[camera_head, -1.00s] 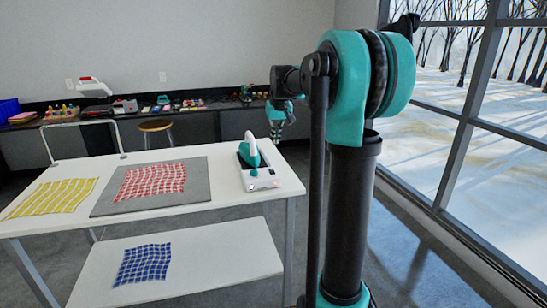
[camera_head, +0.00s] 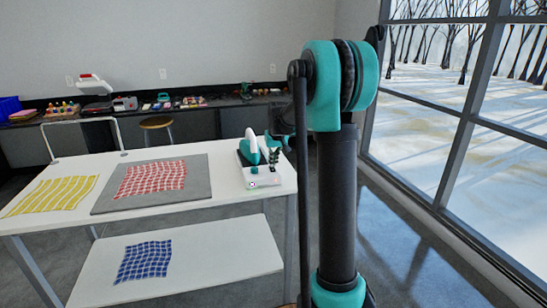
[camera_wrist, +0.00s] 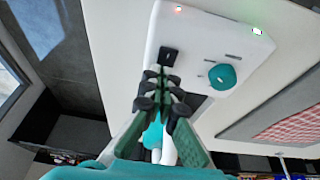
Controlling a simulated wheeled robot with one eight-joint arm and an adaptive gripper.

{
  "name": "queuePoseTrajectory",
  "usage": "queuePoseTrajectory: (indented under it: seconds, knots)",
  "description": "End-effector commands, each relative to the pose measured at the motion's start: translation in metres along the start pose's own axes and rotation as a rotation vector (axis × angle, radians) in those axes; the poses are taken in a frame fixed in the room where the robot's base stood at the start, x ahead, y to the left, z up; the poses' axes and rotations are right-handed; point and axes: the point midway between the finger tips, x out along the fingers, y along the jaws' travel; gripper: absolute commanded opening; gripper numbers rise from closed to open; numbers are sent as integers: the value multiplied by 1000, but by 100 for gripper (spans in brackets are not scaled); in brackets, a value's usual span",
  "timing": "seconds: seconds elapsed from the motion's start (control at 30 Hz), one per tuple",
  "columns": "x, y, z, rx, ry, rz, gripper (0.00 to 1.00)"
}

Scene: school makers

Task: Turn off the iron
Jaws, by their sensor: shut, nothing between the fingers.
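The teal and white iron (camera_head: 251,148) stands tilted on its white base (camera_head: 268,181) at the right end of the table. In the wrist view the base (camera_wrist: 205,35) carries a small black switch (camera_wrist: 169,56), a round teal knob (camera_wrist: 223,77), a lit red light (camera_wrist: 179,10) and a lit green light (camera_wrist: 257,31). My gripper (camera_wrist: 166,78) is shut and empty, its tips close to the black switch; I cannot tell whether they touch. In the head view my gripper (camera_head: 272,165) is over the base, right of the iron. My fingers partly hide the iron in the wrist view.
The white table (camera_head: 220,205) also holds a grey mat (camera_head: 103,203) with a red checked cloth (camera_head: 150,180) and a yellow striped cloth (camera_head: 52,196). A blue checked cloth (camera_head: 145,261) lies on the lower shelf (camera_head: 215,262). Windows stand at the right.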

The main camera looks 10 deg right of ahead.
Motion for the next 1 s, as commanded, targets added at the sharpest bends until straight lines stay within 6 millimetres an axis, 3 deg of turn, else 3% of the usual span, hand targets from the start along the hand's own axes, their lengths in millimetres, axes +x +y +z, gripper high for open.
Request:
queuePoseTrajectory:
  seconds: [0.53,1.0]
  knots:
    - [11,0,-3,-1,-36,0,0]
    - [10,0,7,0,-40,-1,0]
